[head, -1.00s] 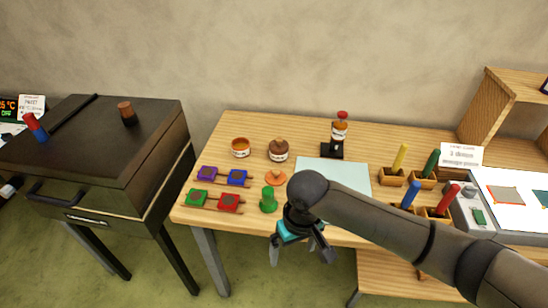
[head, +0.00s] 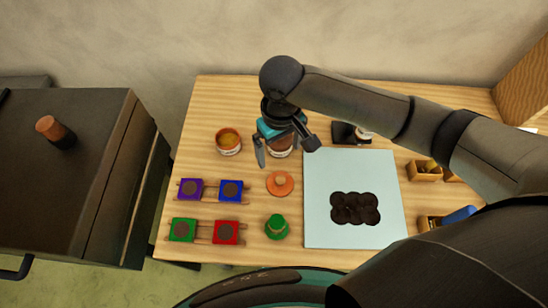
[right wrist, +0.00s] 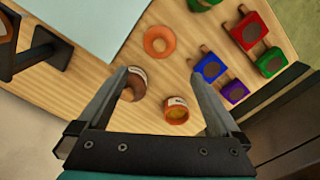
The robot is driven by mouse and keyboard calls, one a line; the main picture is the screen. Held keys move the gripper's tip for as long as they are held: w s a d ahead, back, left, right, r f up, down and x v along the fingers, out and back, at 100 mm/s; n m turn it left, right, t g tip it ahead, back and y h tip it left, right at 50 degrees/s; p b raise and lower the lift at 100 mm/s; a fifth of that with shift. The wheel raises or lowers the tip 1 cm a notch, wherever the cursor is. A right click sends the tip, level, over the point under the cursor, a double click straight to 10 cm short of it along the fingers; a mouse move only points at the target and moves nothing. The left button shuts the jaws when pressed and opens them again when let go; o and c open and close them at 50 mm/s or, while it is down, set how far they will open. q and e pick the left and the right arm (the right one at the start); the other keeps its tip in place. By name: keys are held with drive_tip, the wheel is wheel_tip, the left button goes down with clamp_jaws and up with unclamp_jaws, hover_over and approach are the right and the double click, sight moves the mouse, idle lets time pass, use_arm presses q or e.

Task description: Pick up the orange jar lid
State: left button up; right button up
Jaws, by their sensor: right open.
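The orange jar lid (head: 280,184) lies flat on the wooden table, a round disc with a raised knob. It also shows in the right wrist view (right wrist: 160,42), beyond the fingertips. My right gripper (head: 286,152) is open and empty, above the table behind the lid, over the brown jar (head: 280,147) and partly hiding it. In the right wrist view its open fingers (right wrist: 160,78) are apart, with the brown jar (right wrist: 133,84) by the left fingertip. The open orange jar (head: 229,142) stands to the left of the gripper. My left gripper is not in view.
A green lidded piece (head: 277,226) stands in front of the lid. Purple (head: 190,189), blue (head: 231,190), green (head: 183,229) and red (head: 227,232) blocks lie left. A pale mat (head: 325,170) with a dark cluster (head: 355,208) lies right. A dark cabinet (head: 85,180) stands farther left.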

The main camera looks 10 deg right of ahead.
drive_tip(key=b, duration=0.1)
hover_over(280, 179)
drive_tip(key=f, duration=0.9)
drive_tip(key=shift+w+a+f, duration=0.15)
drive_tip(key=shift+w+f, duration=0.05)
drive_tip(key=shift+s+f+b, duration=0.15)
drive_tip(key=shift+f+b, duration=0.4)
drive_tip(key=shift+f, duration=2.35)
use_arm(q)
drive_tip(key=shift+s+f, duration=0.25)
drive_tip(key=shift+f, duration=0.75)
use_arm(e)
drive_tip(key=c, duration=1.1)
drive_tip(key=shift+r, duration=0.15)
